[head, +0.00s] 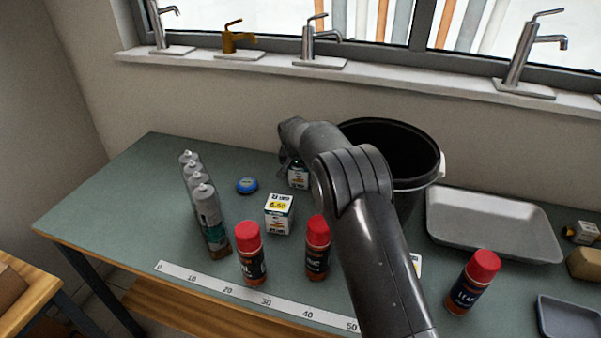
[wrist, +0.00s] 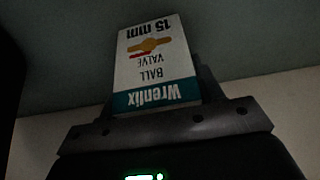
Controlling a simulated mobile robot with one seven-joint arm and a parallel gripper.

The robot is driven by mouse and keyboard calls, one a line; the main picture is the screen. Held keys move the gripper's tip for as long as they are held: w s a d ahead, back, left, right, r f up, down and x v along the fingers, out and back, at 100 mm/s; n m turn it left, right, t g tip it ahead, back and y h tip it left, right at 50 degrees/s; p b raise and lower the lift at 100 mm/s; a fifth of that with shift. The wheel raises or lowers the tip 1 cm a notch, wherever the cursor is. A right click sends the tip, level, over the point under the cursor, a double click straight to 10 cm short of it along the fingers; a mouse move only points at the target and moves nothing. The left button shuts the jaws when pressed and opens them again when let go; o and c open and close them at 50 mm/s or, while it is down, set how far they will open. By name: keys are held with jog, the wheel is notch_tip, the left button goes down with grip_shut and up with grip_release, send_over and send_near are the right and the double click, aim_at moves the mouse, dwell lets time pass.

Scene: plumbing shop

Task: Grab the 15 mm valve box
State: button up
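The 15 mm valve box (wrist: 156,65) fills the middle of the wrist view. It is white with a teal band reading "Wrenlix", "BALL VALVE" and "15 mm", all upside down in the picture. My gripper (wrist: 158,95) is right at its teal end, with a dark finger close along the right side and only a sliver showing on the left. Whether both fingers press on it is unclear. In the head view, a small white and teal box (head: 298,178), apparently the same one, stands under the end of my arm, partly covered. My fingers are hardly visible there.
Another white box (head: 279,214) stands just in front, with red-capped cans (head: 251,262) (head: 317,255) and grey tubes (head: 209,222) near it. A blue tape roll (head: 247,185) lies left. A black bucket (head: 425,150) and grey tray (head: 492,226) are right. The table's left end is clear.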

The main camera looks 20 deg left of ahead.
jog(key=c, duration=0.6)
jog(key=shift+r, duration=0.1)
jog(key=shift+c, duration=0.2)
